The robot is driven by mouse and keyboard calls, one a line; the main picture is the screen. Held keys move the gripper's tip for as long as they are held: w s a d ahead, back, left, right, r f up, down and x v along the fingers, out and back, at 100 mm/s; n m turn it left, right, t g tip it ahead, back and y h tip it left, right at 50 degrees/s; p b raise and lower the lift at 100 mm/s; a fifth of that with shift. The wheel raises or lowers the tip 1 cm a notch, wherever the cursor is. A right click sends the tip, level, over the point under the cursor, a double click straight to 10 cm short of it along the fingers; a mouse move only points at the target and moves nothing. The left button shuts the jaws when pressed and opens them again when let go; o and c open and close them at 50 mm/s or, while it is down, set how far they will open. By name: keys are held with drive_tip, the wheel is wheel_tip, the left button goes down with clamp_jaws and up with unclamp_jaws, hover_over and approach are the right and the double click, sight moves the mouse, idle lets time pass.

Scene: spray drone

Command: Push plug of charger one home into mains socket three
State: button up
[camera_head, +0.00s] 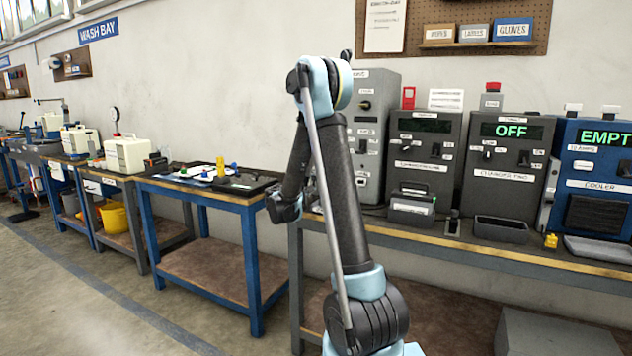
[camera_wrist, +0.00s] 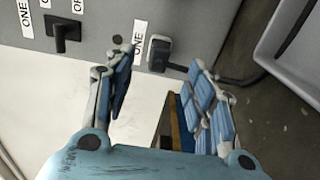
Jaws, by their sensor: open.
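My gripper (camera_wrist: 162,60) is open in the wrist view, with one finger on each side and nothing between the pads. A dark plug (camera_wrist: 160,50) with a black cable is at the grey panel (camera_wrist: 98,30), just beyond the fingertips and roughly between them. I cannot tell how deep the plug sits. A label beside it seems to read "ONE"; no label for socket three is legible. In the head view my gripper (camera_head: 285,206) is low, left of the bench instruments.
A black switch or plug (camera_wrist: 65,33) projects from the panel. The black cable (camera_wrist: 225,78) runs right past the finger. Charger two (camera_head: 510,165), showing OFF, and a blue cooler box (camera_head: 590,180) stand farther right. A blue-legged bench (camera_head: 200,195) with small parts is left.

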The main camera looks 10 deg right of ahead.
sight(314, 178)
drive_tip(key=shift+x, duration=2.75)
drive_tip(key=shift+r, duration=0.1)
drive_tip(key=shift+c, duration=0.6)
clamp_jaws()
drive_tip(key=shift+s+a, duration=0.15)
drive_tip(key=shift+s, duration=0.15)
drive_tip(key=shift+v, duration=2.65)
drive_tip(key=shift+s, duration=0.1)
